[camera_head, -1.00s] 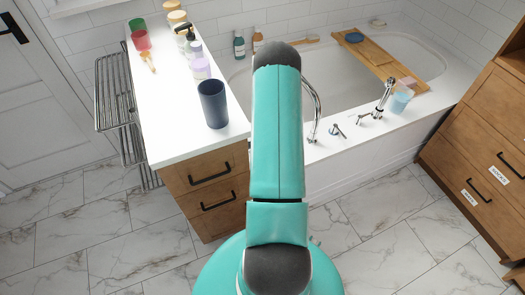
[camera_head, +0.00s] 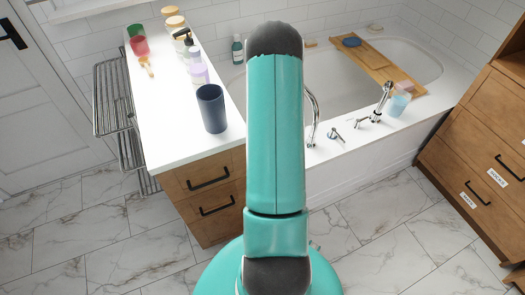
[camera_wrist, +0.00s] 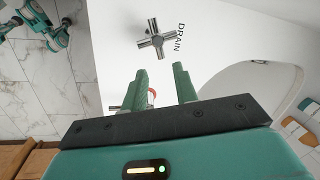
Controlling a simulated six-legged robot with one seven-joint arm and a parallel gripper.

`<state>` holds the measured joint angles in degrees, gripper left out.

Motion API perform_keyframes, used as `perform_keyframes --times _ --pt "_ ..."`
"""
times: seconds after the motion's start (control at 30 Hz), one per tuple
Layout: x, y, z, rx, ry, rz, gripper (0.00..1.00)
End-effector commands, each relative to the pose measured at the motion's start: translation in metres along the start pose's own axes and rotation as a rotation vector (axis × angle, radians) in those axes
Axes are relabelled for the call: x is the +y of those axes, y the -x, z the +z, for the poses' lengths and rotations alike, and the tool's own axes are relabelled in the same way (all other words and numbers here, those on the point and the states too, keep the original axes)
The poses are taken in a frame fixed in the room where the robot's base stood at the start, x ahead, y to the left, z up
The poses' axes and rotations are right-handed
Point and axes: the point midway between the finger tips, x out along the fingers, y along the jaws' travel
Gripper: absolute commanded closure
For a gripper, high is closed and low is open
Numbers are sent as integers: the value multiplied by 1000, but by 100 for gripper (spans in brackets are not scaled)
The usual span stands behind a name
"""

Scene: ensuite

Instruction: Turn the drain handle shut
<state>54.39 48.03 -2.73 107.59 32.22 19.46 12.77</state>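The drain handle (camera_wrist: 154,40) is a metal cross-shaped handle on the white tub deck in the wrist view. The black word DRAIN is printed beside it. My gripper (camera_wrist: 161,75) is open, with its two green fingers apart and nothing visible between their tips. The fingertips point toward the handle and appear short of it. In the head view my own arm hides the gripper. Small metal tub fittings (camera_head: 335,134) show on the deck there, but I cannot tell which is the drain handle.
The bathtub (camera_head: 345,85) has a curved spout (camera_head: 313,115) and a wooden tray (camera_head: 378,62) across it. A white counter (camera_head: 175,125) with a dark cup (camera_head: 212,108) and bottles stands left. A wooden cabinet (camera_head: 480,150) stands right. Marble floor between is clear.

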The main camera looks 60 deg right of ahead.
Motion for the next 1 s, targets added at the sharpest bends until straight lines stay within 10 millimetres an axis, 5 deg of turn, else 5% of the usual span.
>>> perform_keyframes --times 0.23,0.6,0.87,1.0 --pt "-1 39 0 1 1 -1 71" --pt "0 46 0 0 0 0 71" --pt "-3 45 4 -5 37 4 21" --pt "-7 44 9 -14 98 11 21"
